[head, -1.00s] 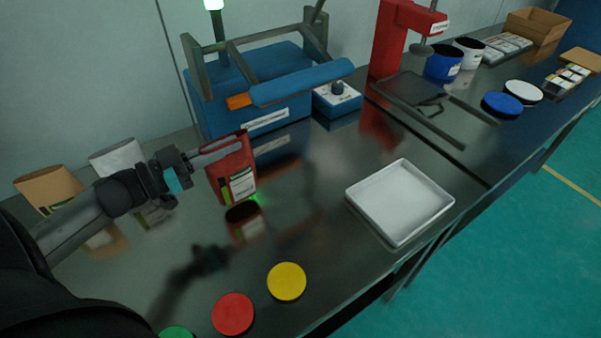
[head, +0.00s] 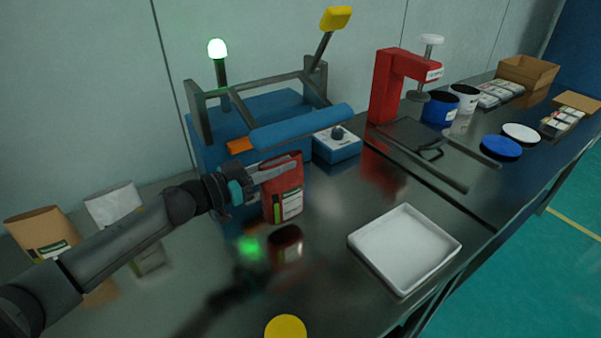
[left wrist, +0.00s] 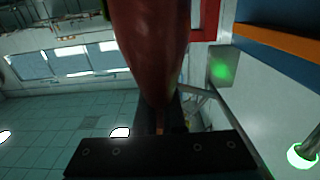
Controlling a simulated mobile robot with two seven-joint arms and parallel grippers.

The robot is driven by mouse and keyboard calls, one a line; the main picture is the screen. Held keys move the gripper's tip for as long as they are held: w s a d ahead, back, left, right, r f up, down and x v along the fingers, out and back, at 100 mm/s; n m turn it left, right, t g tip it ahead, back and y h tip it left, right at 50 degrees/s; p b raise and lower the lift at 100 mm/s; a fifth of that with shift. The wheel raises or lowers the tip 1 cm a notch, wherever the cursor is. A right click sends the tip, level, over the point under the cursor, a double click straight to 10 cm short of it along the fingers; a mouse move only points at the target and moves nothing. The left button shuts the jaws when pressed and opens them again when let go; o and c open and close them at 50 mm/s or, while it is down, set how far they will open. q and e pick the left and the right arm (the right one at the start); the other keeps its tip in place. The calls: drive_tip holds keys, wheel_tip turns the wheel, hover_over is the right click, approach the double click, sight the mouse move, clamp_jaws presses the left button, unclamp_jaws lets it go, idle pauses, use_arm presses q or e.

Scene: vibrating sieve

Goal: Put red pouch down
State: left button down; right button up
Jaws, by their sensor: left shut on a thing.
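The red pouch (head: 283,203) hangs upright in my left gripper (head: 274,170), in front of the blue sieve machine in the head view. The gripper's fingers are shut on its upper part. Its bottom is close to the shiny bench, with its reflection just below; I cannot tell whether it touches. In the left wrist view the red pouch (left wrist: 150,45) fills the top middle and hides part of the fingers. My right gripper is not in view.
The blue sieve machine (head: 240,130) stands behind the pouch, its control box (head: 337,145) to the right. A white tray (head: 405,280) lies to the right. Brown (head: 45,228) and white (head: 115,203) pouches stand at left. A yellow disc (head: 286,327) lies in front. Bare bench surrounds the red pouch's reflection.

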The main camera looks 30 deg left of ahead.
sight(301, 161)
use_arm(q)
drive_tip(key=x, duration=0.4)
drive_tip(key=shift+w+d, duration=0.2)
drive_tip(key=shift+w, duration=0.1)
drive_tip(key=shift+f+b, duration=0.45)
wheel_tip(301, 161, down, 2)
drive_tip(key=shift+f+b, duration=0.2)
drive_tip(key=shift+b, duration=0.5)
drive_tip(key=shift+f, duration=0.2)
drive_tip(key=c, duration=1)
unclamp_jaws()
drive_tip(key=shift+c, duration=0.2)
drive_tip(key=shift+o, duration=0.2)
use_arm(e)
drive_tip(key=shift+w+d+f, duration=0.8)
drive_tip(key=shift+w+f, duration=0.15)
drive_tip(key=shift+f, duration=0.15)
